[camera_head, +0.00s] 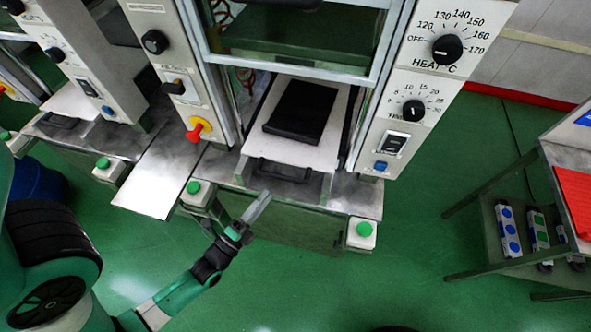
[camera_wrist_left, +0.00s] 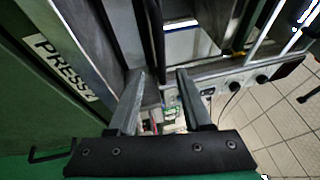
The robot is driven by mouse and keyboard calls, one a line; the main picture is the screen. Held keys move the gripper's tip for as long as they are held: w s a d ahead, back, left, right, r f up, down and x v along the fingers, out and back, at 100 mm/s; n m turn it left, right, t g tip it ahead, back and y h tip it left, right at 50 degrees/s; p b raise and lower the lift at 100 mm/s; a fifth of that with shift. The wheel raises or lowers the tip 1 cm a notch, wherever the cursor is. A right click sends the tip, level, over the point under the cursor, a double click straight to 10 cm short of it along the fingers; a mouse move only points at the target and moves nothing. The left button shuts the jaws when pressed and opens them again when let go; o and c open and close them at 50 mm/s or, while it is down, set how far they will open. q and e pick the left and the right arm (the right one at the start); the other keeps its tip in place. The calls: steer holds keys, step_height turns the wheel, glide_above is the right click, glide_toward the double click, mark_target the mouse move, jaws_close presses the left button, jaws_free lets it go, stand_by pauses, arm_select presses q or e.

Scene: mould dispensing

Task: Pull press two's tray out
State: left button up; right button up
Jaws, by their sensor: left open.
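The press tray (camera_head: 259,151) is a pale plate in the centre press in the head view, with a dark rectangular mould (camera_head: 299,112) on it. A black handle (camera_head: 284,169) is at the tray's front edge. My left gripper (camera_head: 264,199) is just below and left of the handle, apart from it as far as I can tell. In the left wrist view my left gripper (camera_wrist_left: 160,75) has its two fingers spread with nothing between them. A "PRESS 2" label (camera_wrist_left: 66,68) shows at the left there. My right gripper is in neither view.
Green push buttons stand on white boxes left (camera_head: 196,193) and right (camera_head: 361,233) of the tray. A control panel (camera_head: 429,77) is at the press's right. A metal side shelf (camera_head: 158,178) is at the left. A rack (camera_head: 520,212) stands at the right. Green floor lies between.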

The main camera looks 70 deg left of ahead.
arm_select(q)
steer(key=b+x, duration=0.1)
steer(key=x, duration=1)
steer(key=shift+w+a+r, duration=0.1)
steer(key=shift+w+a, duration=0.1)
steer(key=shift+w, duration=0.05)
steer(key=shift+r, duration=0.1)
jaws_close()
steer(key=shift+r, duration=0.1)
